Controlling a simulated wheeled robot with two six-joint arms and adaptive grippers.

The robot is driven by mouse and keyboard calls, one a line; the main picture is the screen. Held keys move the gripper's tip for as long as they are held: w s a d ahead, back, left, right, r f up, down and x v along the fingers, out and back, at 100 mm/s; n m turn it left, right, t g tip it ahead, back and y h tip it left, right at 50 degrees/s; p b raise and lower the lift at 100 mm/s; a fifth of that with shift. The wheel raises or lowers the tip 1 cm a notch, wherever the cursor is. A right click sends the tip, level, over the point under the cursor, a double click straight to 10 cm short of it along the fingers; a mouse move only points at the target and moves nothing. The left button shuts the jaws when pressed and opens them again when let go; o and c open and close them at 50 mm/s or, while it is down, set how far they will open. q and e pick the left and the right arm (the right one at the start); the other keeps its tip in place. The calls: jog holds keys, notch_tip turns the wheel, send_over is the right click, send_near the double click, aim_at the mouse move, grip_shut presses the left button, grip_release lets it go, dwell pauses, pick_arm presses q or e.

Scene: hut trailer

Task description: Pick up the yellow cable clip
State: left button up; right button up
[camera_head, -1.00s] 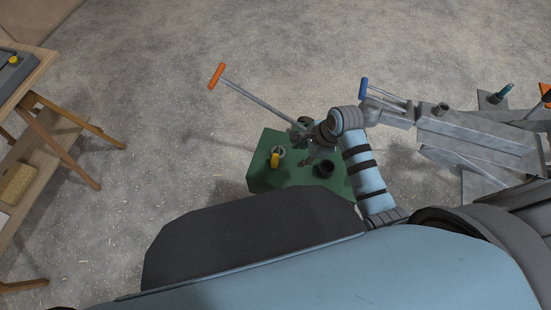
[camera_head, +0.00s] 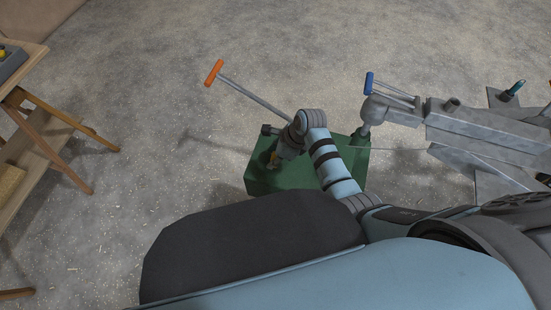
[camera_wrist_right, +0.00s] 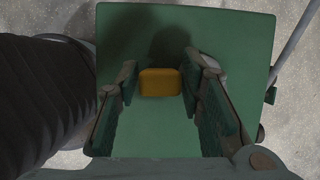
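The yellow cable clip (camera_wrist_right: 161,82) lies on the flat top of the green box (camera_wrist_right: 150,135). In the right wrist view it sits between the tips of my right gripper's (camera_wrist_right: 163,80) two fingers. The fingers are apart, with a small gap showing on each side of the clip. In the head view my right gripper (camera_head: 273,161) is over the left part of the green box (camera_head: 278,181), and only a bit of the clip's yellow shows by the fingertips. My left gripper is in neither view.
A bar with an orange handle (camera_head: 213,73) rises behind the box. Grey metal trailer parts (camera_head: 470,125) with a blue handle (camera_head: 369,83) stand at the right. A wooden trestle table (camera_head: 22,60) with a grey tray is at the left. The floor between is clear.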

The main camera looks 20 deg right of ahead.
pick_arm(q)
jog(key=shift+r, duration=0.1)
pick_arm(e)
jog(key=shift+r, duration=0.15)
jog(key=c, duration=0.8)
jog(key=shift+r, duration=0.1)
